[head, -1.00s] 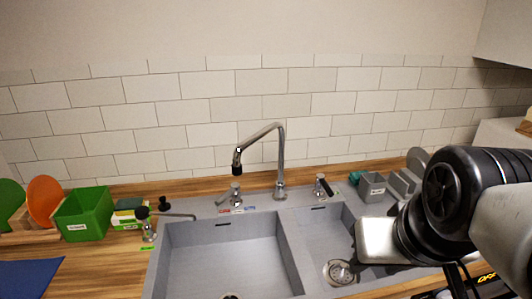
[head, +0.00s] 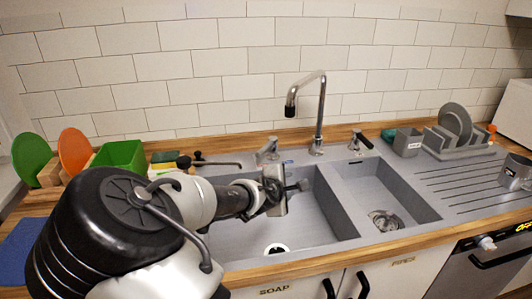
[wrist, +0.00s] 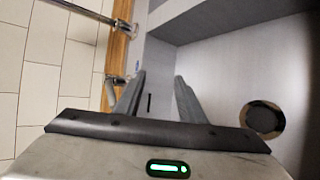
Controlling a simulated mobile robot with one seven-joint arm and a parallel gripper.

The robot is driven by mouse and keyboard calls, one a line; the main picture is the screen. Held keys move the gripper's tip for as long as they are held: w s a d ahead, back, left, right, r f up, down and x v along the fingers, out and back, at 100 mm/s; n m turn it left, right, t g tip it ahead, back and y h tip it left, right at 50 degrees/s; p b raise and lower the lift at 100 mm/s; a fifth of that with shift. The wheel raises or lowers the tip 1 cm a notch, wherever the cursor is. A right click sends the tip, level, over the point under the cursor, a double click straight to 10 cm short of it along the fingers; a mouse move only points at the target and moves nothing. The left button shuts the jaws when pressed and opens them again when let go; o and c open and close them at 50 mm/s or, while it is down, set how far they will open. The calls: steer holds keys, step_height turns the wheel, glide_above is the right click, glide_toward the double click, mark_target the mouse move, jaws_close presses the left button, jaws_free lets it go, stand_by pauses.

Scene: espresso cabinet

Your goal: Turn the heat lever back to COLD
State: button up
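The heat lever (head: 267,151) is a small chrome lever on the sink's back rim, left of the tall chrome tap (head: 318,120). A blue mark shows beside its base in the head view. My gripper (head: 300,186) is over the large left basin, in front of the lever and a little to its right. In the wrist view, my gripper (wrist: 160,78) has its two grey fingers apart with nothing between them. A chrome lever (wrist: 116,79) stands just beyond the left finger, which partly overlaps it. I cannot tell whether they touch.
The grey sink has a large left basin (head: 318,225) and a smaller right basin (head: 395,193). Another lever (head: 362,139) stands right of the tap. A green box (head: 120,154) is at the left, and a dish rack (head: 452,144) is at the back right.

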mark_target(262, 153)
steer(key=w+a+r+n+t+y, duration=0.2)
steer(key=a+r+n+t, duration=0.3)
steer(key=a, duration=0.5)
steer(key=shift+n+g, duration=0.4)
steer(key=shift+n, duration=0.1)
steer(key=x, duration=0.5)
steer(key=b+x, duration=0.1)
steer(key=x, duration=0.5)
steer(key=f+x, duration=0.1)
steer(key=x, duration=0.5)
steer(key=shift+w+a+f+b, duration=0.1)
steer(key=shift+w+a+b, duration=0.05)
steer(key=shift+a+b, duration=0.15)
jaws_close()
